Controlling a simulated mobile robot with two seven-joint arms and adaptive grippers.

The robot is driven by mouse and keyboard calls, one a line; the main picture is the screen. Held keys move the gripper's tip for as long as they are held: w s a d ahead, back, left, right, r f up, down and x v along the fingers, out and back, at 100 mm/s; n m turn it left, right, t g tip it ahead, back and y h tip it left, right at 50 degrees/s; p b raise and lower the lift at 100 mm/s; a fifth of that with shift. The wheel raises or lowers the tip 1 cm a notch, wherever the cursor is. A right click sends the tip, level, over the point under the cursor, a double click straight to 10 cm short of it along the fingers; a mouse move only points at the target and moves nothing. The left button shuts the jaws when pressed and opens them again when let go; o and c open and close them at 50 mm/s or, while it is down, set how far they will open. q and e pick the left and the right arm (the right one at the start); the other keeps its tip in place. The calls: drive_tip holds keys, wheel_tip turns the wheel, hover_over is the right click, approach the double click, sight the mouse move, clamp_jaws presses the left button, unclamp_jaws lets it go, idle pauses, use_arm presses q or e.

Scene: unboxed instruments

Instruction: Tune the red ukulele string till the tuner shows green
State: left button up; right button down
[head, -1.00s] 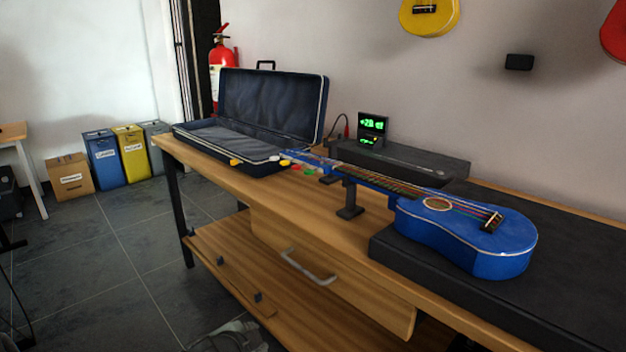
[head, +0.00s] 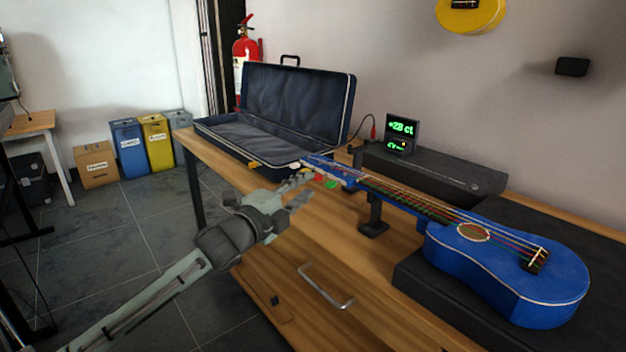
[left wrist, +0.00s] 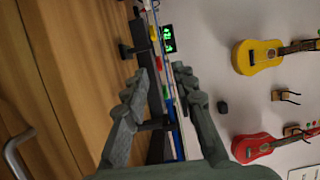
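The blue ukulele (head: 505,270) lies with its body on a dark mat and its neck propped on a black stand (head: 373,215). Its headstock points left, with coloured pegs at its near side, including a red peg (head: 319,177) and a green peg (head: 331,184). The tuner (head: 402,130) reads about "+28 ct" in green digits, with a small yellow spot below; it also shows in the left wrist view (left wrist: 168,38). My left gripper (head: 300,189) is open and empty, just short of the pegs. In the left wrist view its fingers (left wrist: 162,80) stand apart, with the headstock beyond. My right gripper is out of view.
An open dark blue case (head: 300,110) stands on the bench behind the headstock. A long black box (head: 435,170) lies behind the neck. The drawer handle (head: 326,288) sticks out at the bench front. Free floor lies left of the bench.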

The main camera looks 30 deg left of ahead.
sight(315, 180)
use_arm(q)
drive_tip(key=shift+w, duration=2.25)
drive_tip(key=shift+c, duration=0.4)
clamp_jaws()
